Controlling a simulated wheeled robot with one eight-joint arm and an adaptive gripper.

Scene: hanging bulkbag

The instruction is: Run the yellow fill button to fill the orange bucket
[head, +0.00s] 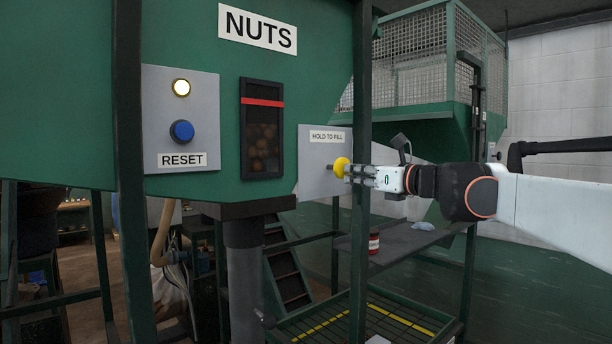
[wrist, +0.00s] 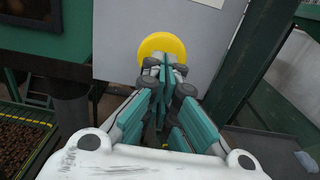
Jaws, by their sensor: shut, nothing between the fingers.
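The yellow fill button (head: 341,167) is a round knob on a grey panel marked HOLD TO FILL. It also shows in the wrist view (wrist: 158,45), at the top centre. My gripper (head: 352,173) is shut and empty, and points at the button from the right. In the wrist view its fingertips (wrist: 163,66) overlap the button's lower edge. They are at the button or very close; I cannot tell whether they press it. I see no orange bucket in either view.
A green hopper marked NUTS has a dark window (head: 262,130) with a red line and brown contents. A blue RESET button (head: 182,131) sits below a lit lamp (head: 181,87). A green post (head: 361,200) stands beside the fill panel.

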